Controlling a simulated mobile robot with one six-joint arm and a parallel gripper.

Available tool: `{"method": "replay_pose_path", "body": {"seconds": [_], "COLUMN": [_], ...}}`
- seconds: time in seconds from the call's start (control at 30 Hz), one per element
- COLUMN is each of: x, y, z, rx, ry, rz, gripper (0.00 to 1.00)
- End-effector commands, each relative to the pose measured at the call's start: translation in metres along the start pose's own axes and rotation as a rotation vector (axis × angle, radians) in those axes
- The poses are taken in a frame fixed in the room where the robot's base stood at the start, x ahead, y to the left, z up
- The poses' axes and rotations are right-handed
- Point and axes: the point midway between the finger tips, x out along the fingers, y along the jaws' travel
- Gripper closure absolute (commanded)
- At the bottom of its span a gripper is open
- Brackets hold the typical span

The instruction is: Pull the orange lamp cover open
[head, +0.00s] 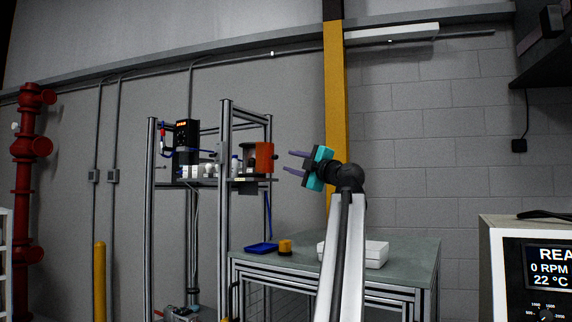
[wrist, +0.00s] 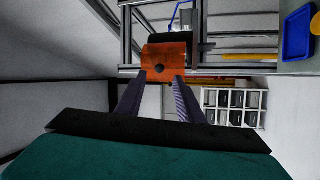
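The orange lamp cover (head: 264,157) is on the shelf of the metal frame, with a small dark knob (head: 276,157) on the side facing my gripper. My gripper (head: 288,161) is just right of the cover in the head view, its two purple fingers apart and pointing at it. In the wrist view the cover (wrist: 178,50) is straight ahead, and its dark round knob (wrist: 160,68) lies between the lines of the two fingers. My gripper (wrist: 160,77) is open with nothing between its fingers. Whether the fingertips touch the cover cannot be told.
The shelf (head: 238,181) also carries small bottles and a black device (head: 186,135) with a lit display. Aluminium posts (head: 225,160) frame it. Below right, a workbench (head: 400,253) holds a blue tray (head: 261,248), a yellow-orange block (head: 285,247) and a white box (head: 376,254). A yellow column (head: 337,100) stands behind.

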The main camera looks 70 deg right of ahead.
Motion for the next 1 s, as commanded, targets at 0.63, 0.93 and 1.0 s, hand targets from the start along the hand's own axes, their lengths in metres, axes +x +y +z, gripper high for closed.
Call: {"method": "replay_pose_path", "body": {"seconds": [0.63, 0.93, 1.0], "x": [-0.05, -0.05, -0.05], "y": [0.001, 0.001, 0.001], "z": [0.001, 0.001, 0.0], "rx": [0.0, 0.0, 0.0], "ry": [-0.001, -0.001, 0.0], "rz": [0.001, 0.001, 0.001], "gripper": [0.66, 0.66, 0.66]}}
